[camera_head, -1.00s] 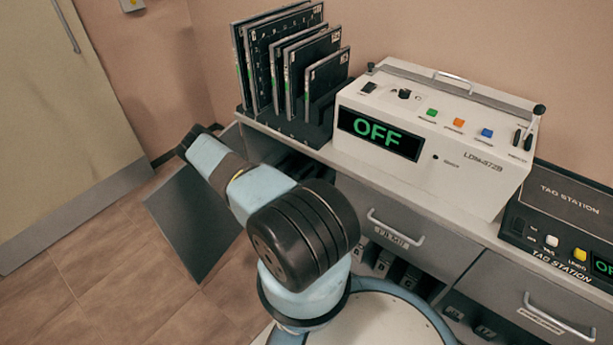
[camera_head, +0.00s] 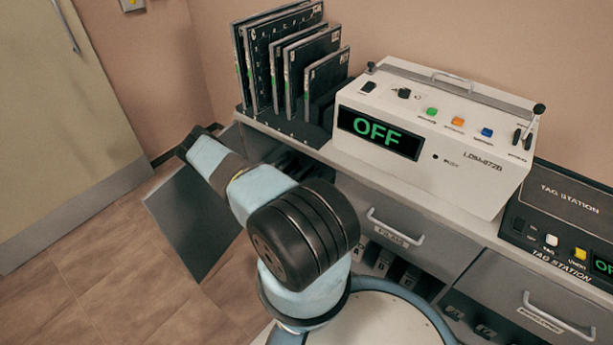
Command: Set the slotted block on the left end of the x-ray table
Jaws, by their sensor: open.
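No x-ray table shows in the head view. A black slotted holder (camera_head: 290,126) stands on the left end of the counter with several dark flat plates (camera_head: 262,65) upright in it. I cannot tell whether this holder is the slotted block of the task; no other slotted block shows. My pale blue arm (camera_head: 262,195) rises in front of the counter and reaches up and left to a dark joint. My gripper is not visible in this view.
A white box (camera_head: 440,140) with a lit "OFF" display stands on the counter (camera_head: 400,190), with a dark tag station (camera_head: 565,215) to its right. Drawers are below. A dark grey panel (camera_head: 195,225) stands behind my arm. The tiled floor (camera_head: 95,275) at left is clear, before a door (camera_head: 55,130).

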